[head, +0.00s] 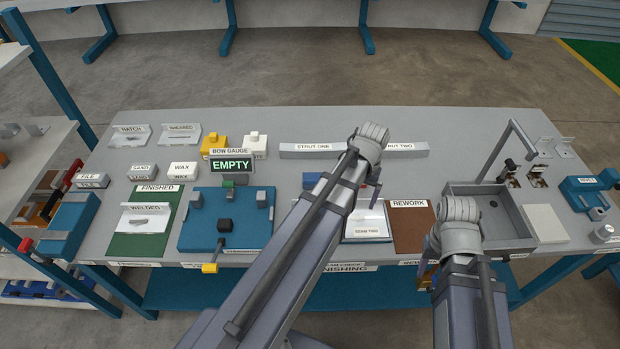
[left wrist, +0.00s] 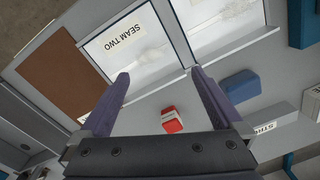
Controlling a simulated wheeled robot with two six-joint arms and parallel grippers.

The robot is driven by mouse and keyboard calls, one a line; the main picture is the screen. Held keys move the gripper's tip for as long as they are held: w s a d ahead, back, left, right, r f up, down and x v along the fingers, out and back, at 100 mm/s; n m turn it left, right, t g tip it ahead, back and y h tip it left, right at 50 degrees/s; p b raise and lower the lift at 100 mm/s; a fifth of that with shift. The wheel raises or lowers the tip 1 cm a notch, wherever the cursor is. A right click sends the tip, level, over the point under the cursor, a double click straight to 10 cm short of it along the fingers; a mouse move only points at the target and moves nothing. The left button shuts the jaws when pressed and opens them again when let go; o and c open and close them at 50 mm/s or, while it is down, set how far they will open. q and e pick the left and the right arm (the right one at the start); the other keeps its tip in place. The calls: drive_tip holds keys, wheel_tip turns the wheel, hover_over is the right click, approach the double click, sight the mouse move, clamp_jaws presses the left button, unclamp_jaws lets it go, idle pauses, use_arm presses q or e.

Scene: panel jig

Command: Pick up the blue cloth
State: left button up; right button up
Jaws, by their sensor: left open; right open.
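A small blue block-like piece, which looks like the folded blue cloth (head: 311,180), lies on the bench between the gauge fixture and the seam panels, partly hidden by my left arm. It also shows in the left wrist view (left wrist: 241,86), right of the fingers and outside them. My left gripper (left wrist: 160,74) is open and empty above the bench, beside the SEAM TWO panel; in the head view its jaws are mostly hidden behind the wrist. My right gripper (head: 430,269) is open, low at the bench's front by the sink, partly hidden by its own wrist.
A red and white block (left wrist: 172,120) lies near the cloth. The STRUT ONE bar (head: 312,149) runs behind. The blue gauge fixture (head: 225,238) stands left, the brown REWORK mat (head: 412,232) and the grey sink (head: 492,206) right.

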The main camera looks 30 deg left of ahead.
sight(313, 177)
use_arm(q)
drive_tip(key=w+a+n, duration=0.1)
drive_tip(key=a, duration=0.4)
drive_tip(key=w+a+n, duration=0.2)
drive_tip(key=a, duration=0.4)
drive_tip(key=w+a+n, duration=0.1)
drive_tip(key=w+a, duration=0.1)
drive_tip(key=a, duration=0.3)
drive_tip(key=shift+w+a+r+n+h+p, duration=0.2)
drive_tip(key=shift+r+n+h+p, duration=0.1)
drive_tip(key=shift+r, duration=0.1)
drive_tip(key=shift+s+a, duration=0.1)
drive_tip(key=shift+a, duration=0.3)
wheel_tip(313, 177, down, 8)
drive_tip(key=b, duration=0.8)
drive_tip(key=shift+r, duration=0.1)
drive_tip(key=shift+c, duration=0.2)
drive_tip(key=c, duration=1)
